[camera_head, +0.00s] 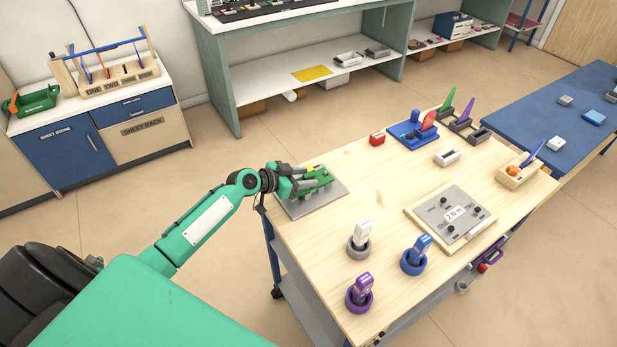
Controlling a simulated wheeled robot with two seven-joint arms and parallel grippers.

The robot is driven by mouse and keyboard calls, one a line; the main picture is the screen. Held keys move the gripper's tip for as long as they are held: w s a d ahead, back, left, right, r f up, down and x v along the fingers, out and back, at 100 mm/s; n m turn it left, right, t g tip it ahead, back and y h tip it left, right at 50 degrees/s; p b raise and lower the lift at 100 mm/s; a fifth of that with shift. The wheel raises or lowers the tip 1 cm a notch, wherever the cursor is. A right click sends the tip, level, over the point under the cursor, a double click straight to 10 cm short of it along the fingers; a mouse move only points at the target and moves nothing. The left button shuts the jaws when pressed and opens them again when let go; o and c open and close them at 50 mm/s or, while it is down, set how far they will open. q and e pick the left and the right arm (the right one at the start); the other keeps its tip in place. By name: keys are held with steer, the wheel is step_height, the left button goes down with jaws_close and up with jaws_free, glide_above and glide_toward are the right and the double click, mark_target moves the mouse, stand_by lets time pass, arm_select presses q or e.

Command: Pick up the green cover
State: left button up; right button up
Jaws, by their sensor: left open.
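A small green piece (320,178), which looks like the green cover, sits over a grey plate (332,196) at the table's left corner. My left gripper (303,179) reaches in from the left and is open right at the green piece. Its dark fingers overlap the piece in the picture, and I cannot tell whether they touch it. A bit of yellow shows beside it. The gripper hides part of the piece. My right gripper is not in view.
Bare wood lies right of the plate.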

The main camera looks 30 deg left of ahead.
mark_target(308, 174)
arm_select(q)
steer(key=shift+x, duration=0.85)
steer(key=shift+w+f, duration=0.1)
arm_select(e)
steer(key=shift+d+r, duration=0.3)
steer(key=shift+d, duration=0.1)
arm_select(q)
jaws_close()
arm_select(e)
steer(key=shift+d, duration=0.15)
